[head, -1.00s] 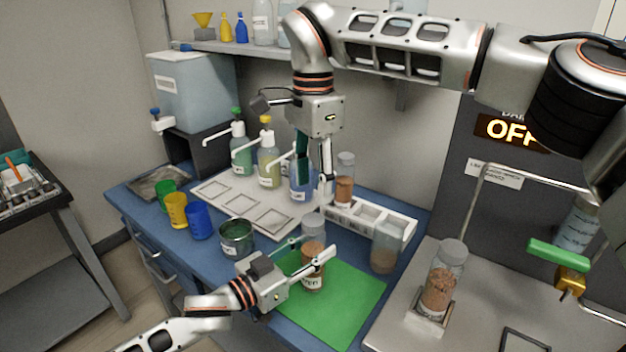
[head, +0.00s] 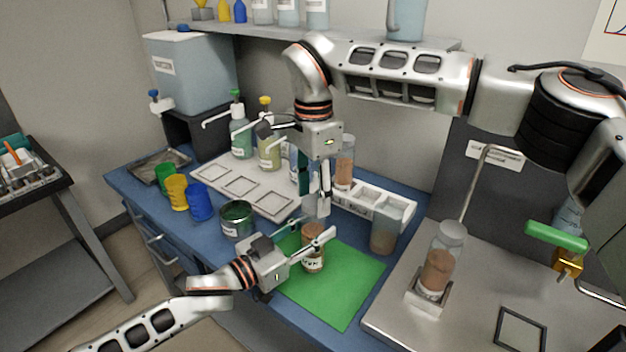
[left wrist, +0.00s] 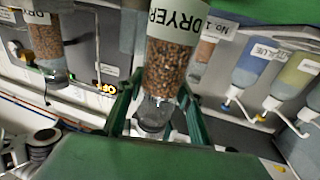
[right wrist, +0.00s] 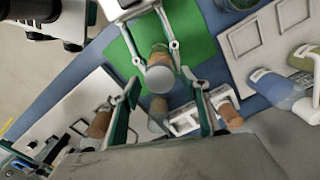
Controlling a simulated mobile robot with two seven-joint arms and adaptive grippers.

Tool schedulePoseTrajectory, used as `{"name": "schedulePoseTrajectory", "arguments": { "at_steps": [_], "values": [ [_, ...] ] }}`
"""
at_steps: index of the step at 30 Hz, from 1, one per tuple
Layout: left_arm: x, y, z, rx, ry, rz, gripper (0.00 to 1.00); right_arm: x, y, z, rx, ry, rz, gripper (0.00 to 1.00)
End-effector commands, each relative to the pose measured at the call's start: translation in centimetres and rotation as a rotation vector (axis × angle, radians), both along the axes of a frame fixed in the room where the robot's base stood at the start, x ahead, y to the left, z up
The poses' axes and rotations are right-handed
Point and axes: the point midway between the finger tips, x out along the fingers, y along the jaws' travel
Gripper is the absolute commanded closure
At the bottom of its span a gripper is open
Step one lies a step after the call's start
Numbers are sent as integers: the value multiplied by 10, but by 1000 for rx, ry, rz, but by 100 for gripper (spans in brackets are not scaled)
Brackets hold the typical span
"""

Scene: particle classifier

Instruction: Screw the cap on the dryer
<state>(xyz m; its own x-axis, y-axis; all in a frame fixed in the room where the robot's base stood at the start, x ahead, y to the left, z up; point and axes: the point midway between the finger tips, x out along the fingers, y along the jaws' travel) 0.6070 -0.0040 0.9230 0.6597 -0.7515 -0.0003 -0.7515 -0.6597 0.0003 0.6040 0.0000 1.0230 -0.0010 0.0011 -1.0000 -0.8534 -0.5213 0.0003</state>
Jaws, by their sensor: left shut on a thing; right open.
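The dryer bottle (head: 313,262) stands upright on the green mat (head: 345,285), filled with brown granules. My left gripper (head: 316,230) is shut around its body from the left. The left wrist view shows the bottle (left wrist: 172,65) with its DRYER label, appearing upside down, with a clear end (left wrist: 154,115). In the right wrist view a round grey top (right wrist: 160,79) shows on the bottle; I cannot tell whether this cap is seated or screwed on. My right gripper (head: 315,207) points down, open, around or just above the bottle's top; contact cannot be told.
A white rack (head: 372,200) and a clear jar (head: 385,238) stand behind the mat. A bottle (head: 437,270) stands on the steel bench at right. A dark green cup (head: 237,222), coloured cups (head: 199,203) and a tray with several pump bottles (head: 240,180) lie left.

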Motion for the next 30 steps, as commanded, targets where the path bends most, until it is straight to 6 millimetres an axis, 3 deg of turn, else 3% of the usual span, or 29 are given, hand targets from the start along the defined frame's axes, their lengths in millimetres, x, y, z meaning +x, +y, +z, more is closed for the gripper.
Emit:
{"name": "schedulePoseTrajectory", "arguments": {
  "at_steps": [11,15,16,24,30],
  "values": [
    [0,0,0,0,1,0,100,0,0,-4,0,-1,1,54],
    [0,0,0,0,1,0,100,0,0,-4,0,-1,1,91],
    [0,0,0,0,1,0,100,0,0,-4,0,-1,1,95],
    [0,0,0,1,1,0,100,0,0,-4,0,-1,-21,95],
    [0,0,0,1,1,0,100,0,0,-5,-1,0,-278,95]
  ]
}}
